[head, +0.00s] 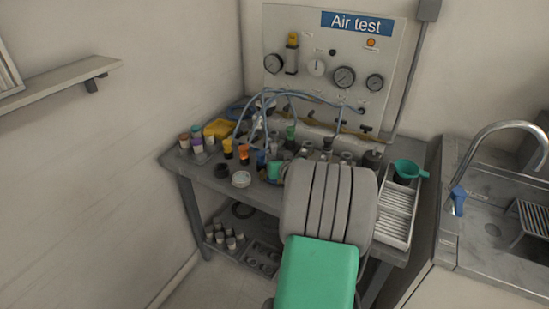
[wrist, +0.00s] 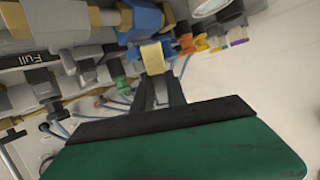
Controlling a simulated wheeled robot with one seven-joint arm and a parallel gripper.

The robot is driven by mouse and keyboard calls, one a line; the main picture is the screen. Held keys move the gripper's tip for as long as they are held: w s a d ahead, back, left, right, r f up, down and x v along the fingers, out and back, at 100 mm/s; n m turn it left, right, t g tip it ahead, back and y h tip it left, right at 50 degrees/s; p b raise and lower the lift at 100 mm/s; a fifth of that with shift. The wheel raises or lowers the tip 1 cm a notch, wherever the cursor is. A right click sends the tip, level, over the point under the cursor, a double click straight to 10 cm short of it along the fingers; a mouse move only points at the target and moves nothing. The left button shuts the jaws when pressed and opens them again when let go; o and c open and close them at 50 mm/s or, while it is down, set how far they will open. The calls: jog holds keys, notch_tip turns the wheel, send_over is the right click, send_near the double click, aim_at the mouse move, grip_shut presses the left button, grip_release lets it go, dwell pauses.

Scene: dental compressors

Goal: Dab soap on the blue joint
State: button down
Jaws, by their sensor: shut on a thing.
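In the wrist view a blue joint (wrist: 147,17) with brass-coloured ends sits at the top centre, among grey and brass fittings. My gripper (wrist: 162,88) is below it in that view, shut on a small tan, sponge-like piece (wrist: 152,58). The tan piece appears just under the blue joint; I cannot tell whether they touch. In the head view my own arm hides the gripper and the held piece. A round white dish (head: 241,178) stands at the bench's front left; part of a round dish (wrist: 208,7) also shows at the wrist view's top edge. I cannot tell its contents.
The bench (head: 210,178) is crowded with bottles, fittings and hoses below the "Air test" panel (head: 335,65). A ribbed white tray (head: 397,215) and a green funnel (head: 410,169) are at its right. A sink (head: 490,230) stands further right. A shelf (head: 60,82) is on the left wall.

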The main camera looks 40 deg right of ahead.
jog(key=shift+f+b, duration=0.7)
jog(key=shift+b, duration=0.1)
dwell(1.8)
jog(key=shift+r+p, duration=1.65)
jog(key=shift+r, duration=2.05)
